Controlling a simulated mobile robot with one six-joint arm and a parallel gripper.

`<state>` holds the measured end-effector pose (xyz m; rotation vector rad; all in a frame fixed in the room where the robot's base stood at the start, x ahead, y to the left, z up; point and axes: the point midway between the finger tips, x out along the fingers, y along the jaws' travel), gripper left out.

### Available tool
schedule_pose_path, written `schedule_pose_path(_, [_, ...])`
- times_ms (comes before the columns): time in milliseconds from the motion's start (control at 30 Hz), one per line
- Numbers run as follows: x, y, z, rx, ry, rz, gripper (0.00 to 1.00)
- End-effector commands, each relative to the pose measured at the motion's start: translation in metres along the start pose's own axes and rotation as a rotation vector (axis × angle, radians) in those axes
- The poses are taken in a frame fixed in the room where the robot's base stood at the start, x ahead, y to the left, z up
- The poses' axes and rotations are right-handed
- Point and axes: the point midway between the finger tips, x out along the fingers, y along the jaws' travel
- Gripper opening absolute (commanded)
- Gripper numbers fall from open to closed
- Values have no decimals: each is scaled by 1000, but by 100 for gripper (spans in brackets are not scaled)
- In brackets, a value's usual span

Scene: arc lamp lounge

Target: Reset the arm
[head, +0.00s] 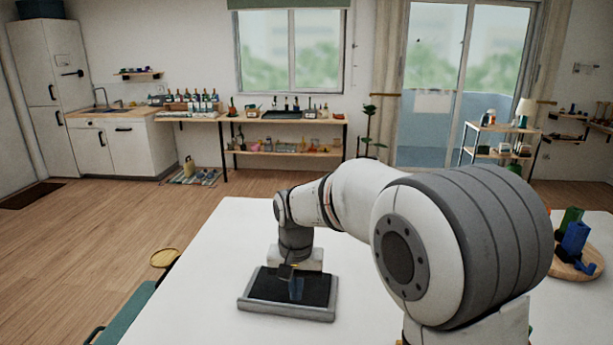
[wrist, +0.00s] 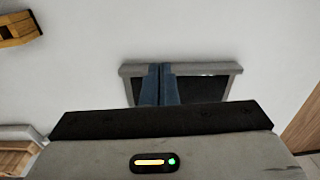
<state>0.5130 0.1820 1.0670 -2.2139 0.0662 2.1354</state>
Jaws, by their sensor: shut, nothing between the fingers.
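My arm reaches out over the white table (head: 215,238) in the head view. My gripper (head: 296,292) points down over a grey-rimmed tray with a dark inside (head: 262,286). In the wrist view the two blue fingers of my gripper (wrist: 160,72) are together with nothing between them. The tray's rim (wrist: 205,68) shows behind the fingertips there. I cannot tell whether the fingertips touch the tray. The gripper body hides part of the tray in the wrist view.
A round wooden tray (head: 592,268) with green and blue items stands at the table's right. A round yellowish thing (head: 164,257) is by the left edge. A wooden object (wrist: 16,29) shows at the wrist view's upper left. The table left of the dark tray is clear.

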Motion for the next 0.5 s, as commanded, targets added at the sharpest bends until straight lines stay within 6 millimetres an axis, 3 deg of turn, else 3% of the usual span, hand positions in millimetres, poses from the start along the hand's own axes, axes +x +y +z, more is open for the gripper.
schedule_pose_path(33, [-14,22,10,3,21,-8,0])
schedule_pose_path(200, [-41,83,51,-16,74,-19,0])
schedule_pose_path(500, [-54,164,140,-50,171,-12,0])
